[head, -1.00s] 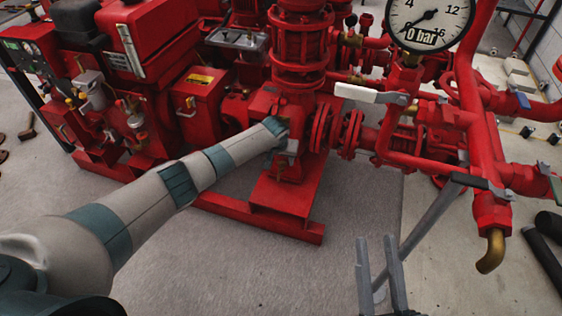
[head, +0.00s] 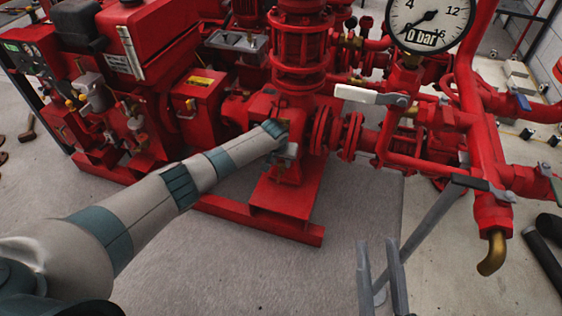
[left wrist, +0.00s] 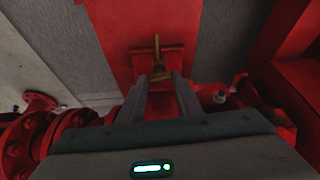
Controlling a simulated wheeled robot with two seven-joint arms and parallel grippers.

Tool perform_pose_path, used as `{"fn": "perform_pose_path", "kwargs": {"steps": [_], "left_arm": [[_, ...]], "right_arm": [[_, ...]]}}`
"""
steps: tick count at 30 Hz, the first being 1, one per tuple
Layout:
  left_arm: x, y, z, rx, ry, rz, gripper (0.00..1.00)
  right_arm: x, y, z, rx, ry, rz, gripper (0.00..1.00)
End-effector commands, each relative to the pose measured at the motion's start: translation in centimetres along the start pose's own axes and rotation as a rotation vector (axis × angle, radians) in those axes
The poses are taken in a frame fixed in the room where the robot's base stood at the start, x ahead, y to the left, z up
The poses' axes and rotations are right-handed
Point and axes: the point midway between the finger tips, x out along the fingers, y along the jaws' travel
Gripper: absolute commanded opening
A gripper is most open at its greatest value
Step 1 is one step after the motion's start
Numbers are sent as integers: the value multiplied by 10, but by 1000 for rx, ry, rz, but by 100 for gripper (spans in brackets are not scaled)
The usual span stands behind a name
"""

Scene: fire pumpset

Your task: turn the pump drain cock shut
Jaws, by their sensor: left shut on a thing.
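The pump drain cock is a small brass fitting (left wrist: 156,62) with an upright lever, low on the red pump, in the left wrist view. My left gripper (left wrist: 157,82) has its two grey fingers on either side of the cock's lower part and is shut on it. In the head view my left gripper (head: 287,154) is at the pump's lower front, and the cock is hidden behind it. My right gripper (head: 381,268) is at the bottom of the head view, fingers apart and empty, away from the pump.
The red pump baseplate (head: 270,219) lies below my left gripper. Red pipework with a white-handled valve (head: 370,96), a pressure gauge (head: 430,20) and a brass spout (head: 492,254) stands to the right. The grey floor in front (head: 225,268) is clear.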

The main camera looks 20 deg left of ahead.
Motion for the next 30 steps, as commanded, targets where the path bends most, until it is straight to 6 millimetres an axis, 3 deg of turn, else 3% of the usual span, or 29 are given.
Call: {"fn": "perform_pose_path", "kwargs": {"steps": [7, 16, 17, 18, 30], "left_arm": [[0, -1, 1, 86, -2, 36, 9], [0, -1, 1, 94, -1, 39, 9], [0, -1, 1, 94, -1, 39, 38], [0, -1, 1, 94, -1, 39, 48], [-1, -1, 0, 93, 0, 39, 50]], "right_arm": [[2, 7, 20, -2, -108, 12, 31], [2, 7, 22, -1, -115, 12, 31], [2, 7, 22, -1, -115, 12, 31], [2, 7, 22, -1, -115, 12, 31], [2, 7, 21, -2, -116, 12, 31]]}}
